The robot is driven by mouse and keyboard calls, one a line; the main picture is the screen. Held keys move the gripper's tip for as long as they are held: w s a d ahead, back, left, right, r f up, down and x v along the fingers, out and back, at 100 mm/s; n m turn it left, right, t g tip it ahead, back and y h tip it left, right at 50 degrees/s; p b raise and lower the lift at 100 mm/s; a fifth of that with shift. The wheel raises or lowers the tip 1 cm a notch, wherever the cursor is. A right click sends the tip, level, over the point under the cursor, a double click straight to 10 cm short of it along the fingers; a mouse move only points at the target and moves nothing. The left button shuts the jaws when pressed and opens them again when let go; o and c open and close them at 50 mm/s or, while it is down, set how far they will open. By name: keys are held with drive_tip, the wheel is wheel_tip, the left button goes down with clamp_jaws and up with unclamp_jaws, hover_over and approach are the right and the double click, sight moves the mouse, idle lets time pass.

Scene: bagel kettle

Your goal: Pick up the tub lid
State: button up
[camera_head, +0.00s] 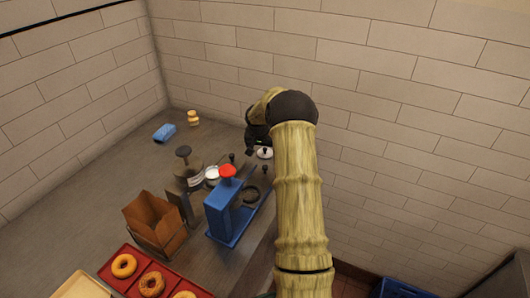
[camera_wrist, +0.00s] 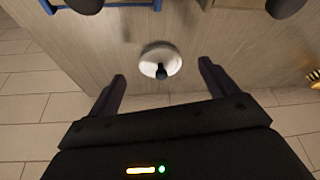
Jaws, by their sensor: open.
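The tub lid (camera_wrist: 160,62) is a round, pale disc with a small dark knob in its middle. It lies flat on the grey counter near the counter's edge, knob up. In the head view the lid (camera_head: 265,153) shows beside the end of my arm. My gripper (camera_wrist: 162,80) is open and empty in the wrist view, its two dark fingers spread to either side of the lid and short of it, not touching it. In the head view my arm hides most of the gripper.
A blue press with a red knob (camera_head: 228,172) stands in front of the lid. The tiled wall (camera_head: 400,100) rises behind.

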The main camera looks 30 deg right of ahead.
sight(264, 154)
drive_tip(key=shift+d+p+x, duration=0.2)
drive_tip(key=shift+p+x, duration=0.2)
drive_tip(key=shift+x, duration=1.35)
drive_tip(key=shift+r, duration=0.1)
drive_tip(key=c, duration=1)
